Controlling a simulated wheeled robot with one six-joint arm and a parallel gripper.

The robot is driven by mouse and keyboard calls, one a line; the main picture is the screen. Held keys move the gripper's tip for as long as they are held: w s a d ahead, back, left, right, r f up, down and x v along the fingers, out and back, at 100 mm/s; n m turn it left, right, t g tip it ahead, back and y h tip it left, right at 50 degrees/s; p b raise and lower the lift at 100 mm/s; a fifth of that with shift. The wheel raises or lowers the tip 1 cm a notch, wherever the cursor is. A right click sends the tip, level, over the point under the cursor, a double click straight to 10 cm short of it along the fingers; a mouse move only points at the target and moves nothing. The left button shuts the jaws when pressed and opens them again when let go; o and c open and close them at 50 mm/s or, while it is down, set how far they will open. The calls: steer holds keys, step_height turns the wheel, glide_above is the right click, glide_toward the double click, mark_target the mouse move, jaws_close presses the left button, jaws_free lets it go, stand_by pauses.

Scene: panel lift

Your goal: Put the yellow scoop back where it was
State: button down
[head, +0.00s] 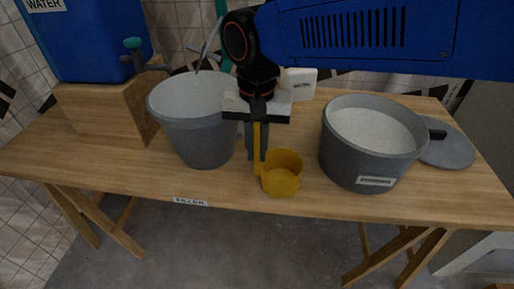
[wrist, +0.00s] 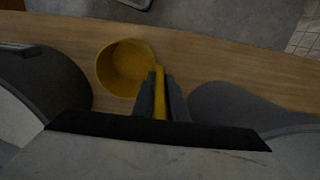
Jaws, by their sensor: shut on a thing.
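The yellow scoop (head: 282,174) is a round cup with an upright handle. It is near the front edge of the wooden table, between the grey bucket and the grey pot. My gripper (head: 257,150) is shut on the scoop's handle from above. In the wrist view the scoop's cup (wrist: 125,68) is open and looks empty, and its handle runs between my gripper's fingers (wrist: 160,97). I cannot tell whether the scoop's bottom touches the table.
The grey bucket (head: 203,135) stands left of the scoop, and the grey pot (head: 347,155) full of pale powder stands right. A grey lid (head: 449,149) lies beyond the pot. A blue water tank (head: 98,40) sits on a wooden block (head: 100,115) at the left. The table (head: 235,190) is bare in front.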

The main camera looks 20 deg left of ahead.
steer(key=shift+f, duration=0.15)
steer(key=c, duration=1.8)
jaws_free()
steer(key=shift+o, duration=0.2)
step_height(320, 180, up, 12)
steer(key=shift+s+r, duration=0.1)
steer(key=shift+r, duration=0.1)
